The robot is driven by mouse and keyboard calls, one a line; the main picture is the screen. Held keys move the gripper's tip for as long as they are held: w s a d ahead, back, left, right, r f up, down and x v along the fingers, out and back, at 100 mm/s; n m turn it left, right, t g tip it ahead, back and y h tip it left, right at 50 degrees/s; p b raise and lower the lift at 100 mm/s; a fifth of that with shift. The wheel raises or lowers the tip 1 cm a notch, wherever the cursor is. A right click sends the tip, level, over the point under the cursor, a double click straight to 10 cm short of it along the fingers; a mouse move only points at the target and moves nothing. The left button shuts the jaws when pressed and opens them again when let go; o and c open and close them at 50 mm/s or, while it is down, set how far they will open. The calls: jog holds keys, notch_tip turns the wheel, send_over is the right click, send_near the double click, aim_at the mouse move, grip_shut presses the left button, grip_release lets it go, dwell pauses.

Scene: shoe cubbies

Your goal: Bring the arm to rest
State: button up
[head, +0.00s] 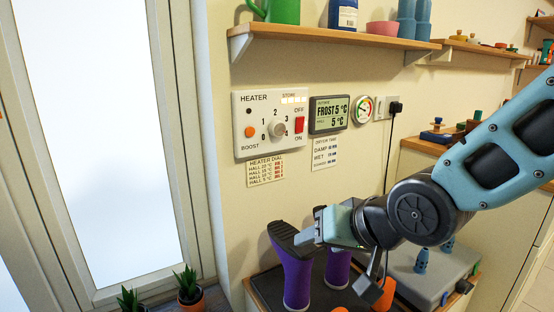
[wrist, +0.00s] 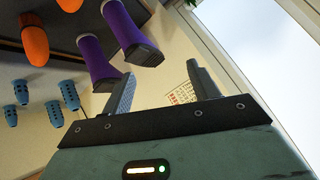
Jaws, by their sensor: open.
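My arm (head: 490,150) reaches in from the right edge of the head view. My gripper (head: 308,229) is at its left end, close to the tops of two purple boots (head: 297,278). In the wrist view my gripper (wrist: 162,88) has its two fingers spread, with only wall and a printed card seen between them. The purple boots (wrist: 98,63) show there beyond the left finger, dark soles toward the fingers. They stand sole-up in the head view. I cannot tell whether a finger touches a boot.
A grey rack with blue pegs (head: 421,262) stands right of the boots, with orange items (head: 380,296) near it. The heater panel (head: 270,122) and display (head: 328,114) are on the wall behind. A loaded shelf (head: 330,37) is above. Potted plants (head: 190,290) stand by the window.

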jog(key=s+d+f+n+g+h, duration=0.2)
jog(key=s+d+n+g, duration=0.15)
jog(key=s, duration=0.65)
jog(key=s+d+f+n+g+h, duration=0.2)
jog(key=s+n+g+h, duration=0.15)
jog(key=s, duration=0.65)
notch_tip(320, 180, up, 20)
jog(key=p, duration=2)
jog(key=shift+w+g+y, duration=0.3)
jog(key=shift+w+y, duration=0.15)
